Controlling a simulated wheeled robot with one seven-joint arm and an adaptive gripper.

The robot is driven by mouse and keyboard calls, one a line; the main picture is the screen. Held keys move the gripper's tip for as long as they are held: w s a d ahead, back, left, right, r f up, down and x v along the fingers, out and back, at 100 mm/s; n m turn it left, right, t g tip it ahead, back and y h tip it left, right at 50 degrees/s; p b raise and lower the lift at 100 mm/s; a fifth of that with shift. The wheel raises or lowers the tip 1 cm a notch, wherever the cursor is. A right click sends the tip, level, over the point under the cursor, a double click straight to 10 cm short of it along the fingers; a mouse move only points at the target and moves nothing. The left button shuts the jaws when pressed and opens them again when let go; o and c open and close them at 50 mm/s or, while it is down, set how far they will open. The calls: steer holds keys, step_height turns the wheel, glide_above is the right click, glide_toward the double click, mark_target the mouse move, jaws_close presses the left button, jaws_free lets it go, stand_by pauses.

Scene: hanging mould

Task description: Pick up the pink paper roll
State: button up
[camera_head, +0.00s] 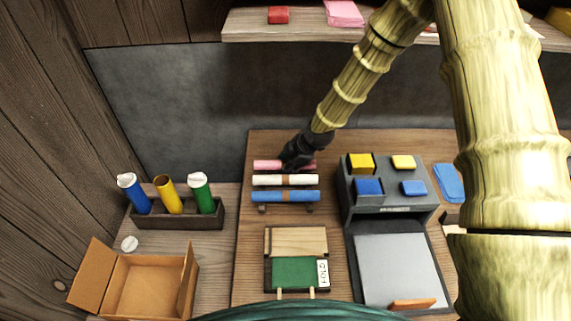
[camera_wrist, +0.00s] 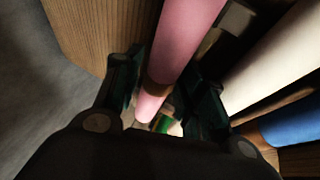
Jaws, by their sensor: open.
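The pink paper roll (camera_head: 265,164) lies at the back of a row of rolls on the wooden table, with a brown band round its middle. My gripper (camera_head: 298,157) is over its right half and hides part of it. In the wrist view the pink roll (camera_wrist: 185,40) runs between the two open fingers of my gripper (camera_wrist: 165,95), one finger on each side. I cannot tell whether either finger touches it.
A white roll (camera_head: 268,180) and a blue roll (camera_head: 270,196) lie just in front of the pink one. A grey organiser (camera_head: 390,212) stands to the right. A shelf (camera_head: 300,30) hangs above the back. An open cardboard box (camera_head: 150,287) and a tube rack (camera_head: 176,221) are at the left.

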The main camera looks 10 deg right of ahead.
steer(key=shift+c, duration=0.2)
steer(key=c, duration=0.7)
